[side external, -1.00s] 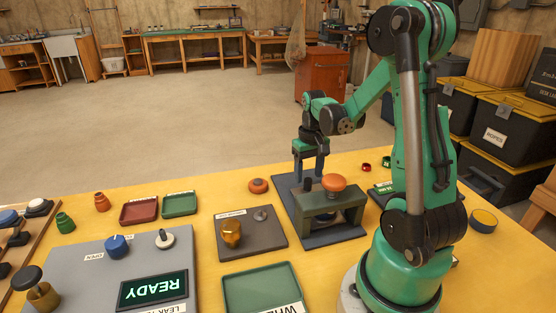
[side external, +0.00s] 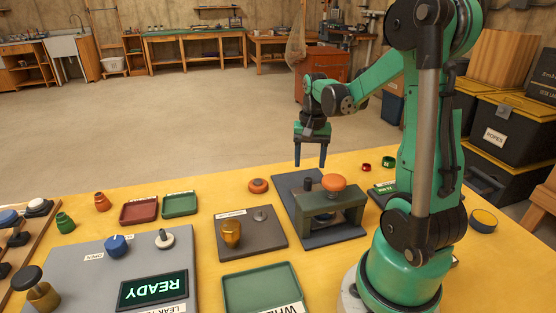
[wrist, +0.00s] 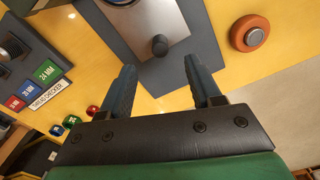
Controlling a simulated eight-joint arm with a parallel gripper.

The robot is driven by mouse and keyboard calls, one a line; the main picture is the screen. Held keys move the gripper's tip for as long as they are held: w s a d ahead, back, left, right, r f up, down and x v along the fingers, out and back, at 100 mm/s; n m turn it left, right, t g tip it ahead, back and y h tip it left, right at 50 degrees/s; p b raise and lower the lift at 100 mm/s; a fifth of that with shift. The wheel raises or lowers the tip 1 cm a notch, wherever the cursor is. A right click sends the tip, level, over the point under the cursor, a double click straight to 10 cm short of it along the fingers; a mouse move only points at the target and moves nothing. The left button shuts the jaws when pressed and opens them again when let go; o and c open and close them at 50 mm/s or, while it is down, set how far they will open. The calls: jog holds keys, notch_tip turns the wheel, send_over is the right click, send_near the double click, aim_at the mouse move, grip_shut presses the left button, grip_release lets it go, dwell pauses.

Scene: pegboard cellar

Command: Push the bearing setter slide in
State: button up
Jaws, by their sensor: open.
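The bearing setter is a green bridge-shaped frame (side external: 345,213) with an orange knob (side external: 333,182) on top, standing on a dark grey base plate (side external: 287,182). In the wrist view its slide (wrist: 150,22) is a pale metal plate lying along the dark base, with a short dark knob (wrist: 160,45) near its end. How far the slide is in under the frame is hidden. My gripper (side external: 311,166) hangs above the far end of the base, fingers down, open and empty. In the wrist view the slide's knob lies just beyond the open fingertips (wrist: 159,66).
An orange ring (side external: 258,186) lies left of the base; it also shows in the wrist view (wrist: 250,33). A plate with a brass knob (side external: 232,233) and a green tray (side external: 262,290) are nearer. A size checker (wrist: 48,88) stands on the other side.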

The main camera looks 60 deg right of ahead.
aim_at(309, 179)
jog(key=shift+f+m, duration=0.1)
jog(key=shift+m, duration=0.4)
jog(key=shift+f, duration=2.75)
grip_shut()
